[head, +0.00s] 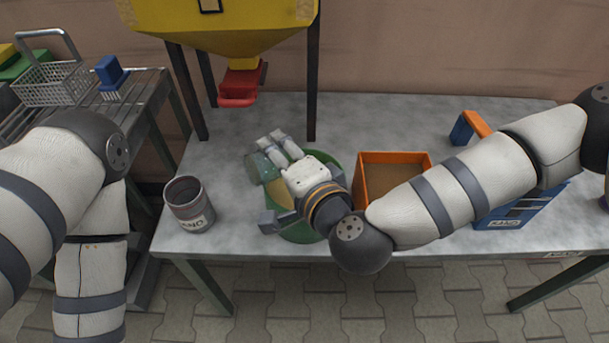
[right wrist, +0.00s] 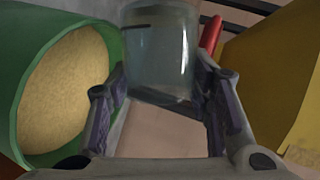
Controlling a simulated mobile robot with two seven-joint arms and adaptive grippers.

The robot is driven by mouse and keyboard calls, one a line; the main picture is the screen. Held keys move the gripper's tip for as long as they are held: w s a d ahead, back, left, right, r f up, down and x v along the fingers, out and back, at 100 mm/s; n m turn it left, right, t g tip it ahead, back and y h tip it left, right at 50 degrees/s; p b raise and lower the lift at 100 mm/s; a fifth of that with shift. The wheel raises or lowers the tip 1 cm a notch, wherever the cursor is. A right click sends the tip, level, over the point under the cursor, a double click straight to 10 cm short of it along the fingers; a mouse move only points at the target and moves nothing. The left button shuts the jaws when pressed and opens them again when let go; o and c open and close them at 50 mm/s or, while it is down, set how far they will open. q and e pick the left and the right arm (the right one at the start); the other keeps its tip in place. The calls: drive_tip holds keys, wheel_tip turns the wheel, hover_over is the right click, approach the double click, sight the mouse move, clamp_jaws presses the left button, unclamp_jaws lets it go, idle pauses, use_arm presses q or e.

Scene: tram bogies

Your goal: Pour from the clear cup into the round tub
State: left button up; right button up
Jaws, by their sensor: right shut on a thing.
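My right gripper (head: 275,152) is shut on the clear cup (head: 257,168), a see-through greenish cup. It holds the cup tilted above the left part of the round tub. The cup also shows between the fingers in the right wrist view (right wrist: 160,55); I cannot make out any contents. The round tub (head: 302,236) is green and stands on the grey table, partly hidden under my right gripper and wrist. In the right wrist view the tub (right wrist: 28,75) shows at the left, with sand-coloured grainy stuff in it. My left arm is at the left; its gripper is out of view.
A grey can (head: 189,208) stands left of the tub. An orange-rimmed box (head: 395,157) stands right of it, and a blue holder (head: 520,212) farther right. A yellow hopper (head: 225,30) with a red outlet (head: 239,85) is behind. A wire basket (head: 52,82) is at the far left.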

use_arm(q)
drive_tip(key=shift+s+f, duration=0.15)
drive_tip(key=shift+f, duration=0.05)
use_arm(e)
drive_tip(key=shift+w+d+m, duration=0.15)
drive_tip(key=shift+d+m, duration=0.15)
drive_tip(key=shift+d, duration=0.3)
